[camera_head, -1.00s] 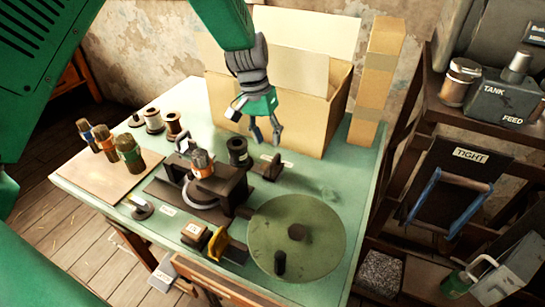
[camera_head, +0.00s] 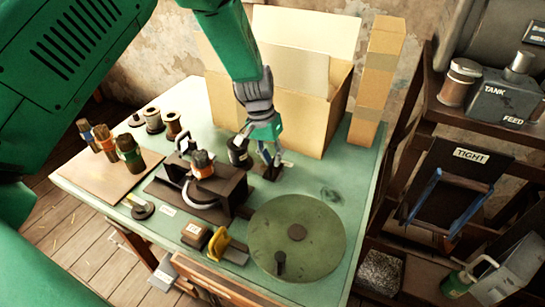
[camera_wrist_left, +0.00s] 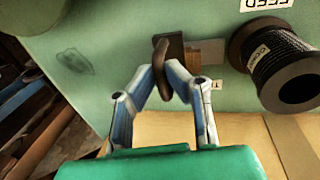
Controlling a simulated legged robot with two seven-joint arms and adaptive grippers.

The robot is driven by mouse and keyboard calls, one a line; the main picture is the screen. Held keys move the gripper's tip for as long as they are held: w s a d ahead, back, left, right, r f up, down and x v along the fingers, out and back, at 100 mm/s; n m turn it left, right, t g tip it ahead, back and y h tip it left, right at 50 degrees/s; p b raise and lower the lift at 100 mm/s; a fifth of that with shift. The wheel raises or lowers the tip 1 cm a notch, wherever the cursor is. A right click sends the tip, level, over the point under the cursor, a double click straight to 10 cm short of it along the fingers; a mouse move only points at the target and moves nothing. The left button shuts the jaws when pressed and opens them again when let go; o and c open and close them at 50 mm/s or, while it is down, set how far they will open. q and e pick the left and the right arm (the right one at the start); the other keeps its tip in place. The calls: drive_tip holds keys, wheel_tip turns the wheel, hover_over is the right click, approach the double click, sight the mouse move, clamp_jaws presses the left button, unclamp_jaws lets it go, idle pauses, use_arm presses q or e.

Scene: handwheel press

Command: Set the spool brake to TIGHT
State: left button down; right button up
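The spool brake (camera_head: 270,172) is a small dark base with a brown lever, on the green table just right of the black spool (camera_head: 238,153). In the left wrist view the brake lever (camera_wrist_left: 160,62) stands between the fingertips of my left gripper (camera_wrist_left: 162,78). The fingers lean inward, and their tips appear to meet the lever from both sides. In the head view the left gripper (camera_head: 271,158) reaches down over the brake and partly hides it. A small label (camera_wrist_left: 215,87) beside the right finger is mostly hidden, with only a "T" readable. My right gripper is not in view.
The black spool (camera_wrist_left: 275,65) is close to the right of the brake in the wrist view. A cardboard box (camera_head: 310,120) stands just behind. A press (camera_head: 205,190) and a round green handwheel (camera_head: 325,235) are in front. A "TIGHT" sign (camera_head: 470,155) hangs on the right shelf.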

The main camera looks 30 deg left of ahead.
use_arm(q)
drive_tip(key=a, duration=0.5)
drive_tip(key=shift+s, duration=0.15)
drive_tip(key=shift+d, duration=0.1)
drive_tip(key=c, duration=1.6)
unclamp_jaws()
drive_tip(key=shift+r, duration=0.1)
drive_tip(key=shift+s+a, duration=0.1)
drive_tip(key=shift+a, duration=0.1)
drive_tip(key=shift+d, duration=0.2)
wheel_tip(320, 180, up, 12)
drive_tip(key=a, duration=0.2)
drive_tip(key=shift+a+f, duration=0.2)
drive_tip(key=shift+f, duration=0.05)
